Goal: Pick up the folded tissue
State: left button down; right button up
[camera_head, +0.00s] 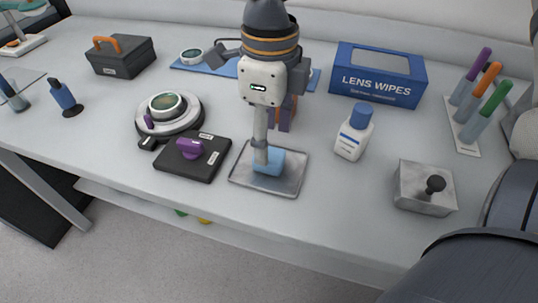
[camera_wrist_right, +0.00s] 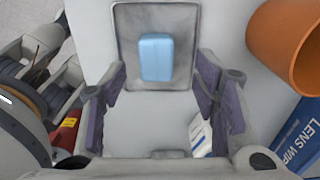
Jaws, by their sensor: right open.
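The folded tissue (camera_head: 271,165) is a small light blue block. It lies on a shallow grey metal tray (camera_head: 287,186) near the table's front. In the right wrist view the tissue (camera_wrist_right: 156,57) lies flat on the tray (camera_wrist_right: 125,22), ahead of the fingers. My right gripper (camera_head: 273,143) points down over the tray, and one finger covers part of the tissue. In the wrist view its purple-padded fingers (camera_wrist_right: 162,68) stand apart with nothing between them. I cannot tell whether they touch the tissue. My left gripper is not in view.
A white bottle with a blue cap (camera_head: 354,132) stands right of the tray, and a blue lens wipes box (camera_head: 378,92) behind it. A black block with a purple knob (camera_head: 192,157) is close on the left. A metal box (camera_head: 425,187) is at right. An orange round object (camera_wrist_right: 285,45) shows in the wrist view.

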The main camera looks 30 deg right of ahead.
jog(key=f, duration=0.4)
jog(key=shift+s+a+f, duration=0.15)
jog(key=shift+s+f, duration=0.05)
jog(key=shift+f, duration=0.15)
jog(key=c, duration=0.8)
jog(key=shift+c, duration=0.2)
jog(key=shift+r, duration=0.1)
